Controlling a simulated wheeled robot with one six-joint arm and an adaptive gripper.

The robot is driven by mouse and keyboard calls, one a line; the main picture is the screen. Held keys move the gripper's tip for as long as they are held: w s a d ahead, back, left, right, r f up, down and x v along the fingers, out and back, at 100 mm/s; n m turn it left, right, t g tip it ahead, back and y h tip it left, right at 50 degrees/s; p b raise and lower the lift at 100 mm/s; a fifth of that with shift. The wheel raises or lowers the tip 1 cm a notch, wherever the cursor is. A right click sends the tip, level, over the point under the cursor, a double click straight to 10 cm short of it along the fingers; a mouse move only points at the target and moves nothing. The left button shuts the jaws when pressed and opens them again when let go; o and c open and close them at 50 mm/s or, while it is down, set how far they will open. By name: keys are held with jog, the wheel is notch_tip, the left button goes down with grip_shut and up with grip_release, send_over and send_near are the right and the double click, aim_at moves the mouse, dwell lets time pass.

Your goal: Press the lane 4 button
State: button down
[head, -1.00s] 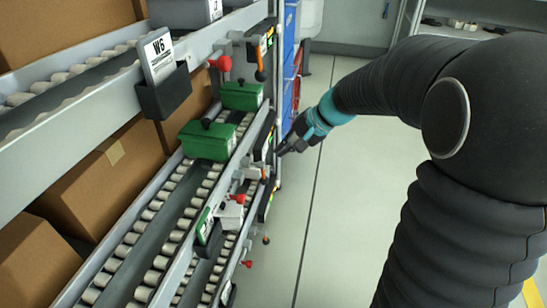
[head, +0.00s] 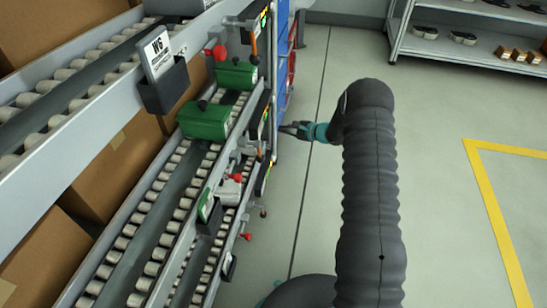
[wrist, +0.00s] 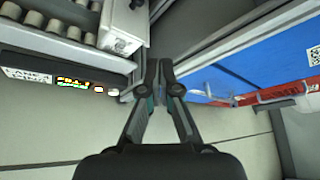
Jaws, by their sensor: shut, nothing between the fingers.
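A dark lane panel (wrist: 60,78) shows at the left of the wrist view. It has a white label that seems to read "LANE", a lit coloured display (wrist: 75,83) and small round buttons (wrist: 105,91) at its right end. The lane number is too small to read surely. My gripper (wrist: 159,68) is shut and empty, its fingertips to the right of the buttons and apart from them in the picture. In the head view my gripper (head: 283,128) points left at the rack's end, close to the edge-on panels (head: 265,120). Their buttons cannot be made out there.
A roller rack (head: 170,200) with green bins (head: 205,120), cartons and red-knobbed levers (head: 215,52) fills the left. A blue panel (wrist: 215,80) stands right of my fingers in the wrist view. Floor at right is open, before a shelf (head: 460,45).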

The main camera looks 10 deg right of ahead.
aim_at(273, 158)
jog(key=d+f+m+t+h+p, duration=0.1)
jog(key=d+f+m, duration=0.3)
jog(key=f, duration=0.7)
jog(key=d+f+m+t+h+p, duration=0.1)
jog(key=d+f+m+t+h, duration=0.1)
jog(key=f, duration=0.8)
jog(key=shift+d+f+m+t+h, duration=0.4)
jog(key=shift+d+m+t, duration=0.2)
jog(key=shift+d+m, duration=0.45)
jog(key=shift+w, duration=0.1)
jog(key=w+a, duration=0.2)
jog(key=a, duration=0.6)
jog(key=shift+w, duration=0.35)
jog(key=shift+a, duration=0.25)
jog(key=shift+w+a+b, duration=0.1)
jog(key=shift+a+b, duration=0.2)
jog(key=shift+b, duration=0.1)
